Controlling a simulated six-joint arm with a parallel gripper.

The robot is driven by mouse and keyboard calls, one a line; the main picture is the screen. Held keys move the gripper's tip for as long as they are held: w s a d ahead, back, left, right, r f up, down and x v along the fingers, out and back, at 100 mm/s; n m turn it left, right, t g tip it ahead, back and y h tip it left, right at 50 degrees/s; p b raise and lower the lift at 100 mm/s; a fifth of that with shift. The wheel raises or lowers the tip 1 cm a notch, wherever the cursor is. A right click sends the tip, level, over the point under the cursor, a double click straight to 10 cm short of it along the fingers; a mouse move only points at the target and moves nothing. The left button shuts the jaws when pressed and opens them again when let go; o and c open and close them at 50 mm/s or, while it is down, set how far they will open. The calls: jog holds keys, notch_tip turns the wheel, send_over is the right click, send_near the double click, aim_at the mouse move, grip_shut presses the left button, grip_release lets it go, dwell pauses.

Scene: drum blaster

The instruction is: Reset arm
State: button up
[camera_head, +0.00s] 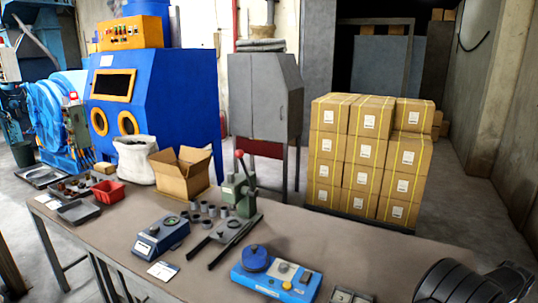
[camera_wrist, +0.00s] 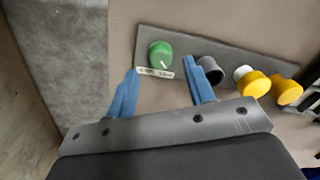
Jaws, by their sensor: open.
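My gripper (camera_wrist: 160,68) shows in the wrist view with its two blue fingers spread wide apart and nothing between them. Just beyond the fingertips, a grey strip (camera_wrist: 222,55) lies on a brown surface. On it are a green round knob (camera_wrist: 160,54), a dark grey cylinder (camera_wrist: 209,70) near the right finger, and yellow round pieces (camera_wrist: 256,84). The fingers look apart from these, but the exact gap is unclear. In the head view, a dark part of my arm shows at the lower right corner; the fingertips are not visible there.
In the head view, the long brown table (camera_head: 390,258) holds a blue device (camera_head: 270,283), a blue scale (camera_head: 160,236), a green press (camera_head: 240,193), an open carton (camera_head: 180,180) and a red tray (camera_head: 108,191). Stacked boxes (camera_head: 365,150) stand behind. The table's right-middle is clear.

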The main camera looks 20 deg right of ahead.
notch_tip(320, 180, up, 14)
notch_tip(320, 180, down, 18)
jog(key=shift+r, duration=0.1)
jog(key=m, duration=0.8)
jog(key=shift+a+m, duration=0.15)
jog(key=shift+m, duration=0.25)
jog(key=m, duration=0.4)
jog(key=shift+r+m, duration=0.1)
jog(key=shift+m, duration=2.1)
jog(key=shift+o, duration=0.3)
